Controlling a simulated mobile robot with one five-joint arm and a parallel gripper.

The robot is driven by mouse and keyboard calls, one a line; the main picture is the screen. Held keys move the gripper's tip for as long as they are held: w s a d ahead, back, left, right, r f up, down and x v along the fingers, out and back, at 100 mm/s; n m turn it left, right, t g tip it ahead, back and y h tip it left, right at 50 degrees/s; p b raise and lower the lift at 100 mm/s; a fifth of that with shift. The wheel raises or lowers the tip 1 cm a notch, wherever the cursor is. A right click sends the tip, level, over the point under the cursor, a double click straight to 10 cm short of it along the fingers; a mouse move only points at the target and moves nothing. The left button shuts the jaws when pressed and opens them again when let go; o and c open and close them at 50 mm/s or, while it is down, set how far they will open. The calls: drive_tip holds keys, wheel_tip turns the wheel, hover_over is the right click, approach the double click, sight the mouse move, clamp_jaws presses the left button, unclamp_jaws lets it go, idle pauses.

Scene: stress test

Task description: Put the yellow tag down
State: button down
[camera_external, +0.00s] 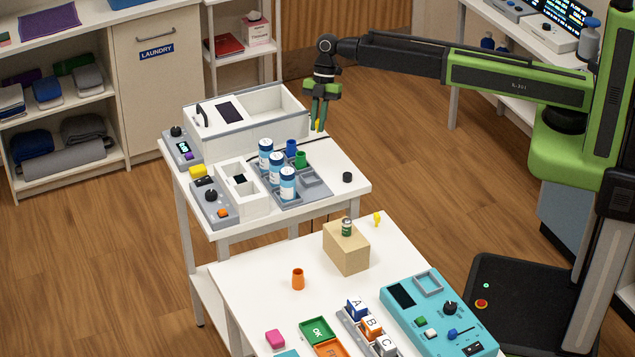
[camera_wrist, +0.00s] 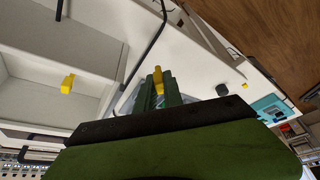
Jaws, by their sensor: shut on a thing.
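My gripper (camera_external: 318,118) is shut on the small yellow tag (camera_external: 318,125), which sticks out between the green fingertips. In the external view it hangs beside the right end of the white open box, above the far part of the white side table (camera_external: 340,161). The fingers (camera_wrist: 160,92) also show in the wrist view with the yellow tag (camera_wrist: 158,76) at their tips. The tag looks clear of the tabletop, though its exact height is hard to tell.
The white box (camera_external: 285,125) stands left of my gripper. A grey tray (camera_external: 308,188) holds several bottles, close to blue and green cups. A black round piece (camera_external: 347,177) lies near the table's right edge. Another yellow piece (camera_external: 377,218) is on the nearer table (camera_external: 250,270).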

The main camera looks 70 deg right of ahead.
wheel_tip(320, 180, down, 4)
drive_tip(key=b, duration=0.4)
drive_tip(key=shift+f, duration=0.2)
drive_tip(key=shift+r, duration=0.3)
drive_tip(key=shift+f, duration=0.2)
drive_tip(key=c, duration=1.5)
unclamp_jaws()
